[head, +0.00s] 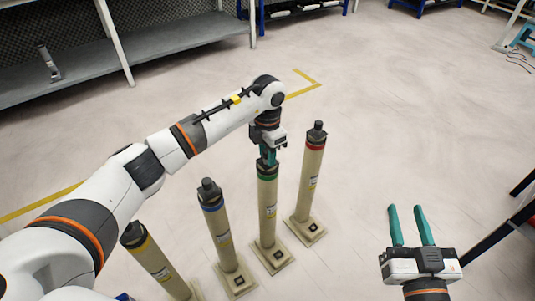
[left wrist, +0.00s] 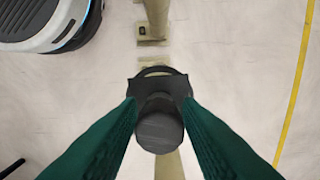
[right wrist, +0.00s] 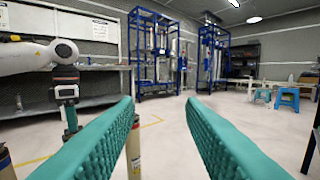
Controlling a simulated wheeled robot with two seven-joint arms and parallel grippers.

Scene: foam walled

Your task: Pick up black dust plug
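A black dust plug (left wrist: 160,132) caps the green-banded post (head: 267,205), third from the left of the row. My left gripper (head: 267,158) points straight down over this post, and its green fingers hide most of the plug in the head view. Other black plugs top the yellow-banded (head: 133,233), blue-banded (head: 209,192) and red-banded (head: 317,132) posts. My right gripper (head: 405,212) is open and empty at the lower right.
The posts stand upright on square bases on a pale floor. The red-banded post is close on the right of my left gripper, the blue-banded one on its left. A grey shelf (head: 185,50) lies behind. The floor (head: 430,110) on the right is largely clear.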

